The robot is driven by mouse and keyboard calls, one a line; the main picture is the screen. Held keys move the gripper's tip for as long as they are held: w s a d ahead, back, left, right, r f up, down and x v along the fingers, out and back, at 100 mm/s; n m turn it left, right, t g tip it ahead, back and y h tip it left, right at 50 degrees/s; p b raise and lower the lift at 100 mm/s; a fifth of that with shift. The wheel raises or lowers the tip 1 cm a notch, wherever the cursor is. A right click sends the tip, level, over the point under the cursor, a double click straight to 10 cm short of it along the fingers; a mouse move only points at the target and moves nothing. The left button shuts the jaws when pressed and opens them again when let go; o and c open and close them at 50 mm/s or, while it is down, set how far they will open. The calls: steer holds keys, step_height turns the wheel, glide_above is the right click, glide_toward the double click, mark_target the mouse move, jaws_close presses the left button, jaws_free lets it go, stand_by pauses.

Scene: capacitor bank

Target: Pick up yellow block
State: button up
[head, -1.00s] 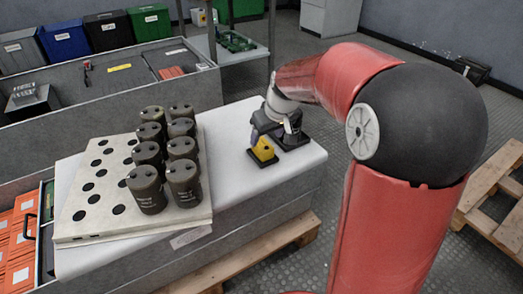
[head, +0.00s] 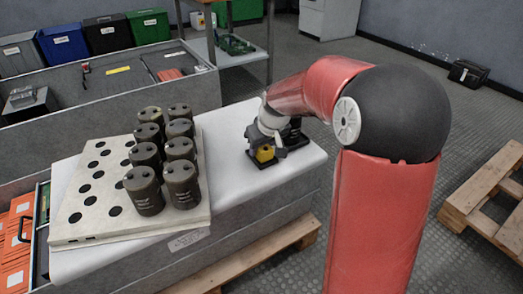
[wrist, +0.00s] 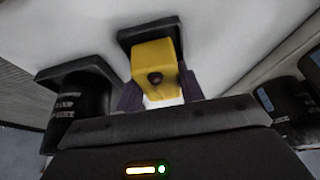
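The yellow block (head: 265,153) sits on a small black base (head: 260,163) on the white tabletop in the head view. It has a dark round hole, seen in the wrist view (wrist: 157,72). My gripper (wrist: 160,92) has its purple fingers apart, one on each side of the block. I cannot tell whether they touch or press it. In the head view my gripper (head: 266,143) is down at the block and partly hides it.
A black holder (head: 293,138) stands right beside the block. A pale perforated panel (head: 75,215) with several dark green capacitors (head: 146,190) lies left on the white table (head: 235,200). Clear tabletop lies between panel and block. Wooden pallets (head: 480,190) lie on the floor.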

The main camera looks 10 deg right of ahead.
steer(key=shift+c, duration=1.4)
step_height(320, 180, up, 20)
steer(key=p, duration=0.4)
